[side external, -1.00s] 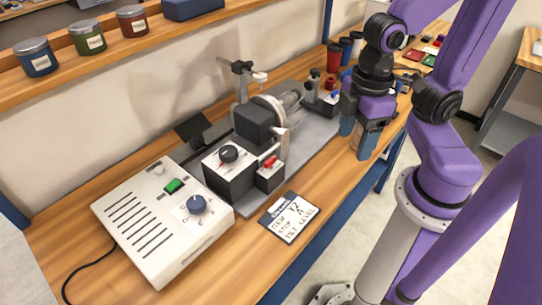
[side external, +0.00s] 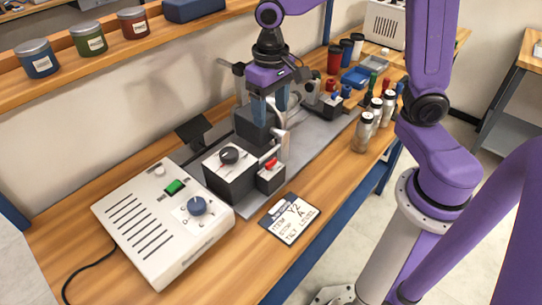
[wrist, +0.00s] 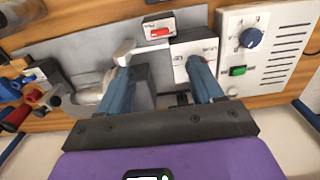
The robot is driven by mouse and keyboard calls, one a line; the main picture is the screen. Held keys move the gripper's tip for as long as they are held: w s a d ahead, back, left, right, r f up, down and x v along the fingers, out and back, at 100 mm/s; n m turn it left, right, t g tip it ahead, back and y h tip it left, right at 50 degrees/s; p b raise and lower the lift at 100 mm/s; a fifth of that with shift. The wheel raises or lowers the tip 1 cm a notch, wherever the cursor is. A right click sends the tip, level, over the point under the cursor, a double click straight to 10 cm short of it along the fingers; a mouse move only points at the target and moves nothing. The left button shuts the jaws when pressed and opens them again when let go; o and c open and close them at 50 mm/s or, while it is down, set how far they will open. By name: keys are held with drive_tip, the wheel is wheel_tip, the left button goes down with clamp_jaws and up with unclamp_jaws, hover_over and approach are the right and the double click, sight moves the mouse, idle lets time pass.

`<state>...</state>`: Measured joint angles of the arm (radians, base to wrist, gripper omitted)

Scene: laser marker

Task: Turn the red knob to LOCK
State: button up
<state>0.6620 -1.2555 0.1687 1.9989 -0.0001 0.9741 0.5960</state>
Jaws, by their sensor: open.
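A small red knob (side external: 271,163) lies on the white top of a low dark box beside the black dial box. It also shows in the wrist view (wrist: 159,33) as a red bar, beyond my fingertips. Its lettering is too small to read. My gripper (side external: 269,108) is open and empty above the dark block of the marker fixture, behind the red knob. In the wrist view its two blue fingers (wrist: 158,68) stand wide apart, apart from the knob.
The black dial box (side external: 229,178) and white control box (side external: 160,222) stand at front left. A card (side external: 291,217) lies in front. An upright rod with a bent top stands close to my fingers.

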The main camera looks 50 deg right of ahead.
sight(271, 161)
wheel_tip(271, 161, down, 15)
drive_tip(key=shift+r, duration=0.1)
idle(0.4)
drive_tip(key=c, duration=1.1)
